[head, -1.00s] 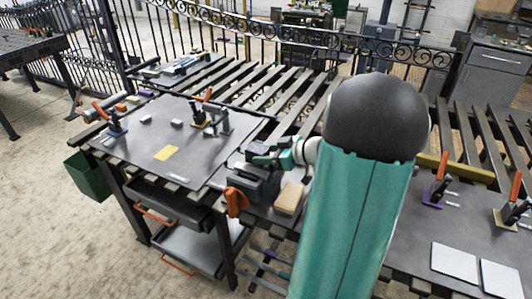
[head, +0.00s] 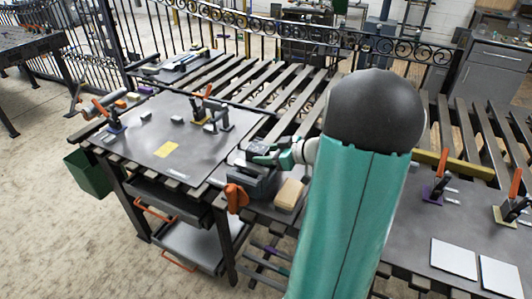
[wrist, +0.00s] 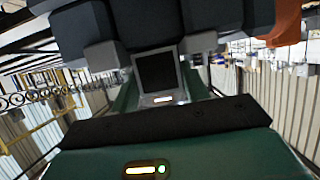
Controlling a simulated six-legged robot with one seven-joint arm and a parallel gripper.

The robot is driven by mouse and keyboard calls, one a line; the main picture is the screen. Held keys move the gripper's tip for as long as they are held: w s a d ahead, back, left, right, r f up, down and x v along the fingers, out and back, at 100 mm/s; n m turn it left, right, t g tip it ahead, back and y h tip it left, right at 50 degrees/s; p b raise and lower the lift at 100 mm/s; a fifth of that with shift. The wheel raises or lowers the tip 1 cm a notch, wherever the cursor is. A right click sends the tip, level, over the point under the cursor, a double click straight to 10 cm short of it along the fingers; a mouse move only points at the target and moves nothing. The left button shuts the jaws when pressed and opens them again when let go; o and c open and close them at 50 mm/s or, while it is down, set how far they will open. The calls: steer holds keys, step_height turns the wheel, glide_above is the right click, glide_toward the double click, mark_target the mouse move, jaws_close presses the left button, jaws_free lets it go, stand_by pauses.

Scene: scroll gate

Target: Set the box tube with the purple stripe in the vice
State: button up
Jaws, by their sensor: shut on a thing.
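The vice (head: 262,186) is a dark grey block with an orange handle (head: 236,197), at the near edge of the bench in the head view. My gripper (head: 259,154) is right above the vice. In the wrist view, my gripper (wrist: 160,98) is shut on a grey box tube (wrist: 146,98), whose square, dark open end faces the camera. The vice also shows as dark blocks (wrist: 150,22) along the top of the wrist view, close to the tube. I cannot tell whether the tube sits between the jaws or touches them. No purple stripe shows on it.
A tan block (head: 290,195) lies just right of the vice. Two white plates (head: 453,258) and more clamps (head: 437,190) are at right. A green bin (head: 90,174) hangs at left.

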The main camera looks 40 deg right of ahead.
steer(key=o, duration=1.2)
steer(key=shift+o, duration=0.2)
steer(key=v, duration=1.3)
steer(key=shift+s+r, duration=0.15)
steer(key=shift+s, duration=0.2)
steer(key=shift+d, duration=0.1)
